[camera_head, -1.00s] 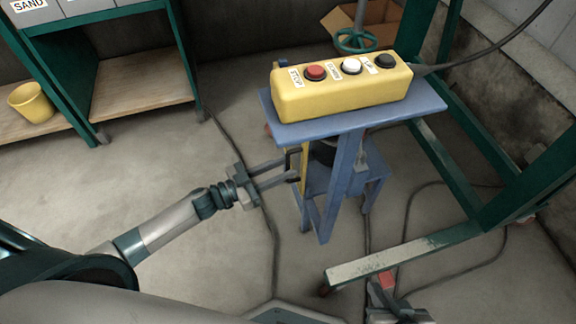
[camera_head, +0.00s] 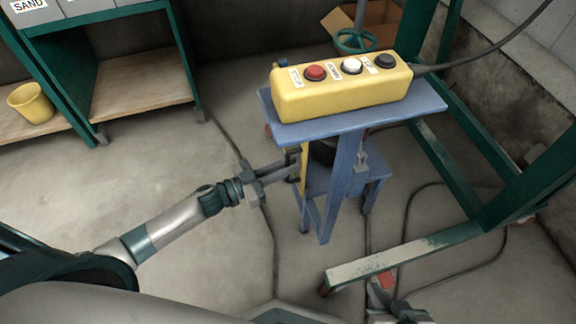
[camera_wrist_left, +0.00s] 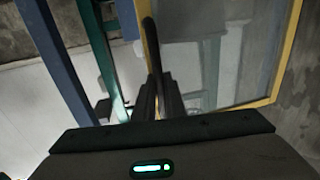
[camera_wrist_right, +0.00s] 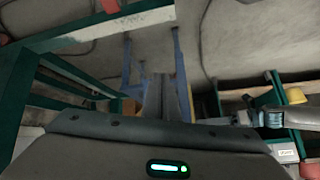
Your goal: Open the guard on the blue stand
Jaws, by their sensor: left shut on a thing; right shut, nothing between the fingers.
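The blue stand (camera_head: 345,185) is upright with a yellow button box (camera_head: 340,92) on its top plate. The guard is a clear panel in a yellow frame (camera_wrist_left: 289,50), filling the right of the left wrist view. In the head view its yellow edge (camera_head: 304,170) shows thinly at the stand's left side. A black handle (camera_wrist_left: 151,42) is on the guard's edge. My left gripper (camera_head: 290,168) is shut on this handle; its fingers (camera_wrist_left: 158,92) meet it in the left wrist view. My right gripper (camera_wrist_right: 160,95) is shut and empty, with the stand's blue legs (camera_wrist_right: 179,65) beyond it.
A green frame (camera_head: 410,255) stands right of the blue stand, with cables on the floor. A green shelf (camera_head: 70,80) with a yellow bucket (camera_head: 32,103) is at upper left. A cardboard box (camera_head: 375,22) is behind. Floor left of the stand is mostly clear.

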